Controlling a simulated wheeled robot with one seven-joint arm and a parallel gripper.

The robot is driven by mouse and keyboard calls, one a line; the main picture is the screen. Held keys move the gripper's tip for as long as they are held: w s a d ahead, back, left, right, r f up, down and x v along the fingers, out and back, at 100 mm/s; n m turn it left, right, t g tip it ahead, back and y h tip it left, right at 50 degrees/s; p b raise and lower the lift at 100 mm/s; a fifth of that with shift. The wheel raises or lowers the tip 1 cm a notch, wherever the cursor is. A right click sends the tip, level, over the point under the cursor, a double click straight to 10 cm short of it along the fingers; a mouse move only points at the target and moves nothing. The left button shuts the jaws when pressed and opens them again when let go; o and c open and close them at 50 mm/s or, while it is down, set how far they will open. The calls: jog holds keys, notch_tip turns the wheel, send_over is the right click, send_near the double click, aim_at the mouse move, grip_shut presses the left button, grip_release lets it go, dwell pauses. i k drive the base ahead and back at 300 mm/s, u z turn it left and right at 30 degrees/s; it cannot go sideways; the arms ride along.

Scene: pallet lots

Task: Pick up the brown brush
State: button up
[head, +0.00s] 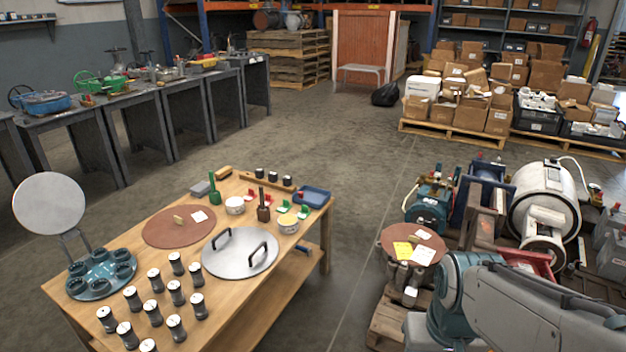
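The brown brush (264,210) stands upright on the wooden workbench (236,314), handle up, toward the bench's far right part. A similar green brush (214,192) stands to its left. A white tub (235,205) stands between them, and a second tub with yellow contents (288,223) is just right of the brown brush. A grey disc lid with two black handles (222,262) lies in front of it. My gripper is out of view; only part of my arm shows at the lower right, away from the bench.
Several dark cylinders with light tops (177,293) stand at the bench's near end, beside a teal holder (90,281). A brown disc (165,232), red and green clips and a blue tray (312,196) also lie there. Machinery crowds the right; the floor between is clear.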

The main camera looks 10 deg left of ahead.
aim_at(261, 194)
jog(key=u, duration=0.05)
jog(key=i, duration=0.65)
jog(key=u, duration=0.85)
jog(key=i, duration=0.6)
jog(key=u, duration=0.7)
